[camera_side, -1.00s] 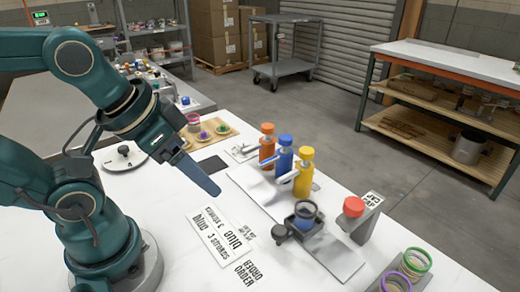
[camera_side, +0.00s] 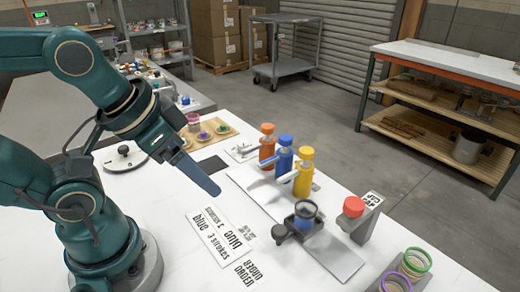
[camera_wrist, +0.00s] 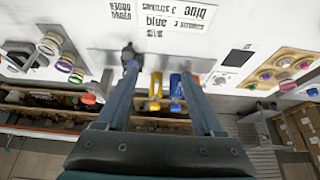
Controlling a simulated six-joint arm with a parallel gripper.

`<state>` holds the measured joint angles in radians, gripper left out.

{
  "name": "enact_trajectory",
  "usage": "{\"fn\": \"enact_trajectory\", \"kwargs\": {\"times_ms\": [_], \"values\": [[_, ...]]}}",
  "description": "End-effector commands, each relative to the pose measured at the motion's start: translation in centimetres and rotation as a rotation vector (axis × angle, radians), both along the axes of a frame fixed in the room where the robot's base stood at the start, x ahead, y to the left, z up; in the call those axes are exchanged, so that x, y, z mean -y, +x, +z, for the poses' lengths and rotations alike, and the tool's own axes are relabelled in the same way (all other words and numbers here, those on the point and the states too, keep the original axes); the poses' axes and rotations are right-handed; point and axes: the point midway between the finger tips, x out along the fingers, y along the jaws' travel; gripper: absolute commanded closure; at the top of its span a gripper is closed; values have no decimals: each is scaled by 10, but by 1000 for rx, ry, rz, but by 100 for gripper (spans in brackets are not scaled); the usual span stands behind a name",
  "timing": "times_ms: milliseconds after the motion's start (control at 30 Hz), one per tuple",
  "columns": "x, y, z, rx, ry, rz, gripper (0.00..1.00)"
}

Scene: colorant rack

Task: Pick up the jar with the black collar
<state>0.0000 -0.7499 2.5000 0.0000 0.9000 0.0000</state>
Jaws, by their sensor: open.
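A small jar with a black collar (camera_side: 306,211) stands on the grey plate (camera_side: 335,262), in front of the bottles, with a dark round knob (camera_side: 280,232) beside it. In the wrist view a dark shape near the left fingertip (camera_wrist: 130,54) seems to be this jar, partly hidden. My gripper (camera_side: 208,187) hangs over the white table, left of the jar and apart from it. In the wrist view its two long blue fingers (camera_wrist: 159,75) are spread, with nothing held between them.
Orange (camera_side: 267,148), blue (camera_side: 284,160) and yellow (camera_side: 302,176) pump bottles stand behind the jar. A red-topped stand (camera_side: 353,207) is at its right, with coloured rings (camera_side: 410,265) nearer. Flat printed cards (camera_side: 222,240) lie on the open table at the front.

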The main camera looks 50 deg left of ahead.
Motion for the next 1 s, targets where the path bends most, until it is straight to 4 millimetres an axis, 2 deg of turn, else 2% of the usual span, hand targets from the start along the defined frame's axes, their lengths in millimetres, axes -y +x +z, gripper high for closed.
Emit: {"fn": "enact_trajectory", "kwargs": {"times_ms": [33,67,367,467,567,767,900,1000], "values": [[0,0,0,0,0,0,23],[0,0,0,0,0,0,16],[0,1,0,0,-1,-2,16],[6,7,-1,5,-14,-26,16],[22,25,-4,24,-49,-76,16],[62,74,-20,96,-123,-167,16],[81,104,-40,149,-123,-181,16],[87,121,-59,185,-89,-176,16]]}}
